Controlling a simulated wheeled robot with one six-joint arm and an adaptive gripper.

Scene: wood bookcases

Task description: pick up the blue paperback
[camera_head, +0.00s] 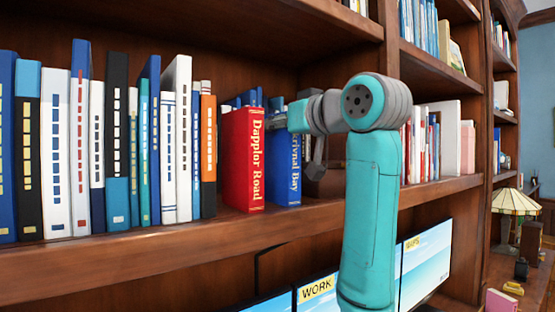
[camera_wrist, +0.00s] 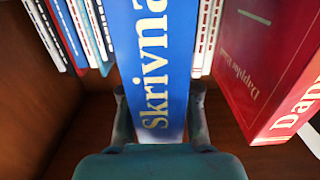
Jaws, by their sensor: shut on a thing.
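The blue paperback (camera_head: 283,170), with pale lettering on its spine, stands upright beside the red "Dapplor Road" book (camera_head: 243,160) in the head view. In the wrist view the blue paperback (camera_wrist: 152,50) fills the middle, with part of its title, "Skrivna", showing. My gripper (camera_wrist: 158,95) has one finger on each side of its spine and is shut on it.
The red book also shows close at the right in the wrist view (camera_wrist: 270,65). A row of upright books (camera_head: 120,145) fills the shelf at left. More blue books (camera_head: 250,98) stand behind. The shelf board (camera_head: 180,245) runs below, with monitors (camera_head: 318,295) under it.

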